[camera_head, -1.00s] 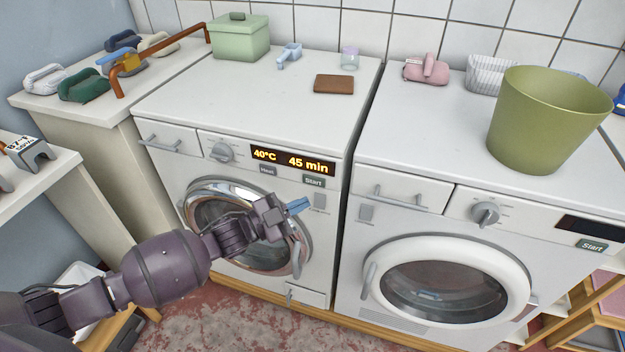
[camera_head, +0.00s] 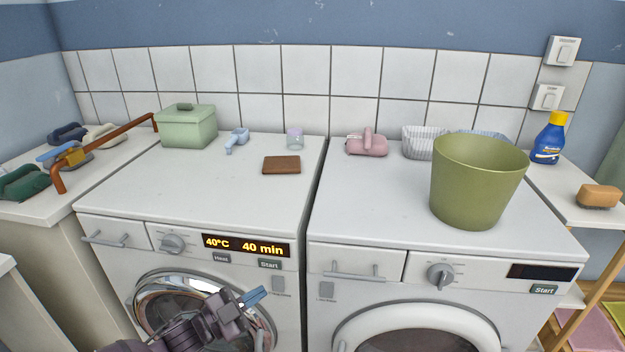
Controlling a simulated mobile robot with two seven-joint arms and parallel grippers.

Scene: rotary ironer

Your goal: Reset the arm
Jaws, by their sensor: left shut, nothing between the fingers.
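My left arm comes in from the bottom left. Its gripper (camera_head: 254,297) has blue fingertips that are shut with nothing between them. It is in front of the left washing machine (camera_head: 215,200), over the right part of its round chrome-rimmed door (camera_head: 150,287) and below the Start button (camera_head: 269,265). I cannot tell whether it touches the door. The machine's display (camera_head: 246,246) is lit and reads 40°C and 40 min. My right gripper is not in view.
On the left machine's top are a green lidded box (camera_head: 186,128), a blue scoop (camera_head: 237,140), a small cup (camera_head: 294,139) and a brown block (camera_head: 281,165). The right machine (camera_head: 370,200) bears an olive bucket (camera_head: 476,183) and a pink brush (camera_head: 367,145). Brushes and an orange-brown rail (camera_head: 105,145) are at left.

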